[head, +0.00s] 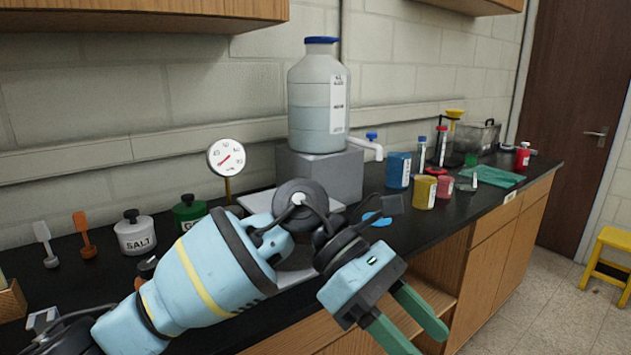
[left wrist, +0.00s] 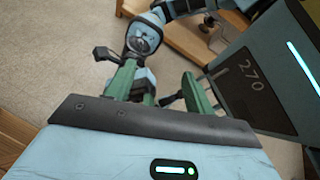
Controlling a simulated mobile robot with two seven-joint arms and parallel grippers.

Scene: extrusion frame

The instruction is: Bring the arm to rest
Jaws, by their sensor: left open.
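My left arm comes in from the left in the head view, bent at the elbow in front of the black counter. Its left gripper (head: 418,338) points down and to the right, beyond the counter's front edge. Its two green fingers are apart with nothing between them. In the left wrist view the left gripper (left wrist: 158,72) also shows its green fingers spread and empty, with the floor and parts of my own body beyond them.
The black counter (head: 525,168) carries a large bottle (head: 317,110) on a grey block (head: 325,176), a dial gauge (head: 227,157), a salt jar (head: 135,235), and blue (head: 398,170) and yellow (head: 424,193) containers. A yellow stool (head: 612,245) stands right. Floor right of the gripper is clear.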

